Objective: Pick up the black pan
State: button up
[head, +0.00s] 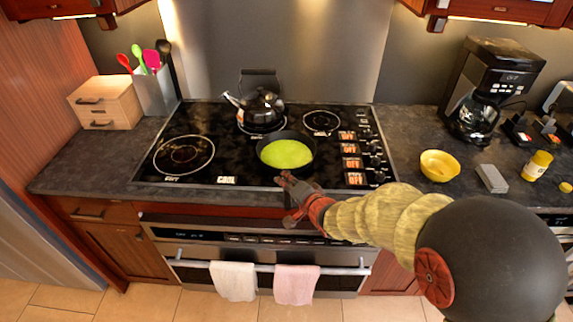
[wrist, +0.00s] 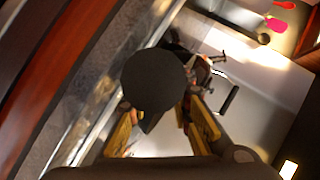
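The black pan (head: 266,165) holds a bright green, flat filling and appears over the front middle of the cooktop. Its handle points toward my gripper (head: 288,180) at the cooktop's front edge. In the wrist view the pan shows as a dark round underside (wrist: 153,80), so it appears raised off the surface. A short dark handle runs from it down between the yellow fingers of my gripper (wrist: 160,118). My gripper looks shut on the handle; the exact contact is partly hidden.
A black kettle (head: 262,104) stands on the burner behind the pan. The cooktop (head: 215,145) is otherwise clear at left. A yellow bowl (head: 440,165), a grey block (head: 492,178) and a coffee maker (head: 490,85) stand at right. Towels hang on the oven handle (head: 345,270) below.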

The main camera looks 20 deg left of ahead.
jog(key=shift+c, duration=1.2)
grip_shut()
jog(key=shift+w+r, duration=0.1)
jog(key=shift+r, duration=0.05)
